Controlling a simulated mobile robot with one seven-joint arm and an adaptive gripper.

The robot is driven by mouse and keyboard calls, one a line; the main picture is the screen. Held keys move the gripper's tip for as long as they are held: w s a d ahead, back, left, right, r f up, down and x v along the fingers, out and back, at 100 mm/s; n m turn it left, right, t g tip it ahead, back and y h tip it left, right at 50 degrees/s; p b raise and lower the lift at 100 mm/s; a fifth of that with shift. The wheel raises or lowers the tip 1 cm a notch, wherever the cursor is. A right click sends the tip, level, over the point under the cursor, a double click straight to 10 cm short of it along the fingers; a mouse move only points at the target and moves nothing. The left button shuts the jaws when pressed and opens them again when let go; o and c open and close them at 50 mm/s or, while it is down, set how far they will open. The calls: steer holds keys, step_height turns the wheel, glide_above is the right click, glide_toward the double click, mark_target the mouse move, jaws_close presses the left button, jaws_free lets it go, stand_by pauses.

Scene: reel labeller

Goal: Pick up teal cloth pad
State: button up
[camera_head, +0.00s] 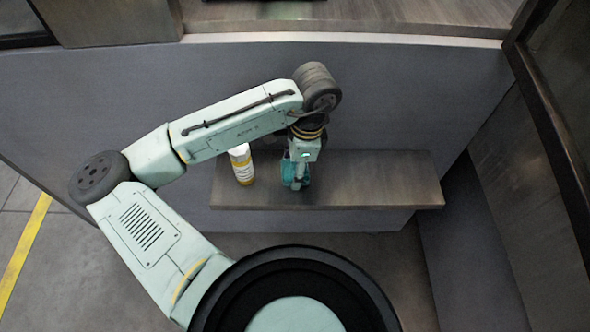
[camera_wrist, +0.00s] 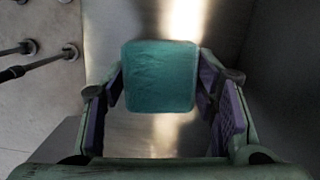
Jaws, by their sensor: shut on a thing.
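The teal cloth pad (camera_wrist: 159,76) is between the two fingertips of my gripper (camera_wrist: 160,85) in the wrist view. It is a rounded square with a slightly creased surface. The fingers, with purple inner pads, are shut on its left and right sides. In the head view my gripper (camera_head: 297,178) points down at the wooden shelf, and parts of the teal pad (camera_head: 286,170) show beside the fingers. I cannot tell whether the pad touches the shelf or is just above it.
A white and yellow bottle (camera_head: 242,165) stands upright on the shelf, close to the left of my gripper. The wooden shelf (camera_head: 385,182) is clear to the right. A grey wall (camera_head: 420,95) rises behind it, and a dark frame (camera_head: 555,110) stands at the far right.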

mark_target(294, 169)
steer(key=shift+r, duration=0.1)
steer(key=shift+r, duration=0.25)
step_height(294, 169, up, 3)
steer(key=shift+s+d+f+b, duration=0.1)
steer(key=shift+s+d+b, duration=0.05)
steer(key=shift+b, duration=0.25)
steer(key=s+d+b, duration=0.3)
steer(key=s+b, duration=0.1)
steer(key=s, duration=0.3)
steer(key=s+d+r+b, duration=0.1)
steer(key=s+d+b, duration=0.3)
steer(key=s+b, duration=0.1)
steer(key=shift+s+d+r, duration=0.2)
steer(key=shift+s, duration=0.65)
